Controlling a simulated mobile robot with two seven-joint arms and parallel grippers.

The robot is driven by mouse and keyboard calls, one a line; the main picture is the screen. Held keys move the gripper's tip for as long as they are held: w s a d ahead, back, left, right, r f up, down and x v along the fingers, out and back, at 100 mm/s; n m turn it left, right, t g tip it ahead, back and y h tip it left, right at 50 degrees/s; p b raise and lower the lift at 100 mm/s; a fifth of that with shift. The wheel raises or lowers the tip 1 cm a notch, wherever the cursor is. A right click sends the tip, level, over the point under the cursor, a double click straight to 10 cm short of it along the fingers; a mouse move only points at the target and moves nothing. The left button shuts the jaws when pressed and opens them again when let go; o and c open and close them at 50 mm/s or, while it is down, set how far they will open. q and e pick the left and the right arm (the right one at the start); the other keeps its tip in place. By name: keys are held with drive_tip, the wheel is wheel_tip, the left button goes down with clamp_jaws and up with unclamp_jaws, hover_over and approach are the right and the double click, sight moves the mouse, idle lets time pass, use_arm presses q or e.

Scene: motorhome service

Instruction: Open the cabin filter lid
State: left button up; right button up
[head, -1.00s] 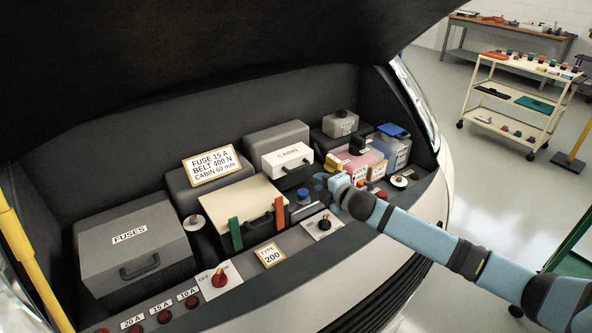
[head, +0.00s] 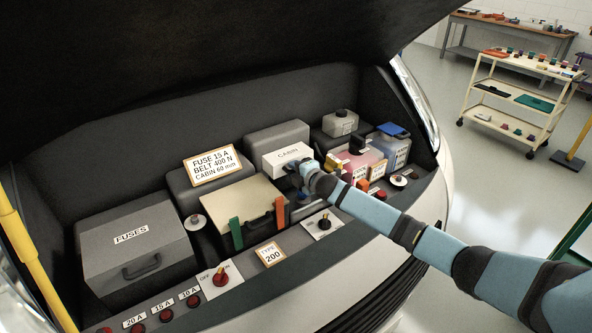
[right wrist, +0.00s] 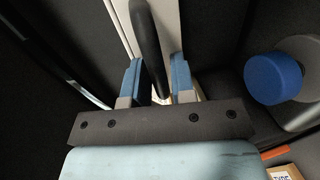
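The cabin filter lid (head: 287,154) is the white piece marked CABIN on the front of a grey housing (head: 277,137), and looks shut. My right gripper (head: 296,169) is at its front and hides its handle in the head view. In the right wrist view, the dark handle (right wrist: 148,45) runs between the two blue fingers of my right gripper (right wrist: 156,78). The fingers are apart, with gaps visible on both sides of the handle. My left gripper is in neither view.
A box marked FUSES (head: 135,242) stands at the left, with a cream cover (head: 230,205) beside it. Pink (head: 362,165) and blue-lidded (head: 393,148) tanks stand right of the lid. A blue cap (right wrist: 272,78) is right of my gripper. The raised hood (head: 200,60) hangs overhead.

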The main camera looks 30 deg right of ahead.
drive_tip(key=shift+c, duration=0.5)
clamp_jaws()
